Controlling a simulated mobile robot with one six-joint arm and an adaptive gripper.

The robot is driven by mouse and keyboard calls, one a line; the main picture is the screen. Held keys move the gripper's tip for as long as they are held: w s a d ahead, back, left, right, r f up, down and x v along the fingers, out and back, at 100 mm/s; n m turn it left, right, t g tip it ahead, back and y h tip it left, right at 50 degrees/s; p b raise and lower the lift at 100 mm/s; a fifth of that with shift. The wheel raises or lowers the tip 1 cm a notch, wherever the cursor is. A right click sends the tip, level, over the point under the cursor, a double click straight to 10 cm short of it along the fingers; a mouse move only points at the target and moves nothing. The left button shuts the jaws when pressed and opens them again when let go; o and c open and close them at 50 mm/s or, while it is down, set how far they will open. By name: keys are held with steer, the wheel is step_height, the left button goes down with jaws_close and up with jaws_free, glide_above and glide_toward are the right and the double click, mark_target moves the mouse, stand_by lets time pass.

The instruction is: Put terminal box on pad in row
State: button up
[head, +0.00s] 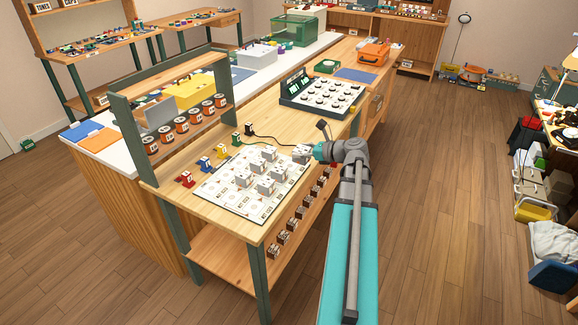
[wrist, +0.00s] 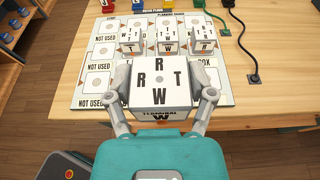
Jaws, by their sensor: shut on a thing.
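The white terminal box (wrist: 160,82) is between my gripper's (wrist: 161,103) two fingers in the wrist view. Its top carries the letters R, T and W, and its front face is labelled TERMINAL. In the head view the box (head: 301,152) shows just left of my gripper (head: 313,153), at the board's right edge. The board (wrist: 85,97) has printed pads, some marked NOT USED. A row of similar white boxes (wrist: 167,41) stands behind the held one. The held box hides the board under it; I cannot tell whether it touches.
A black cord with a plug (wrist: 254,78) lies right of the board. Red, blue and yellow small items (head: 205,163) line the board's left side. A console with knobs (head: 322,92) stands further back. Bare tabletop (wrist: 285,95) is free at the right.

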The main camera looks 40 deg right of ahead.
steer(key=shift+s+d+r, duration=0.1)
steer(key=shift+s+d, duration=0.2)
steer(key=shift+d, duration=0.2)
steer(key=shift+s+d+r, duration=0.1)
steer(key=shift+s+d, duration=0.15)
steer(key=shift+d, duration=0.2)
steer(key=shift+w+f, duration=0.1)
steer(key=w+d+f+b, duration=0.1)
steer(key=w+f+b, duration=0.1)
steer(key=w, duration=0.1)
steer(key=w+d+f+b, duration=0.1)
steer(key=w+f+b, duration=0.2)
steer(key=w, duration=0.1)
steer(key=w+d+f+b, duration=0.1)
steer(key=w+f+b, duration=0.1)
steer(key=w, duration=0.2)
steer(key=shift+w+f+b, duration=0.15)
steer(key=shift+f+b, duration=0.2)
steer(key=shift+w+d+f+b, duration=0.15)
steer(key=shift+w+f+b, duration=0.45)
steer(key=shift+w+f, duration=0.1)
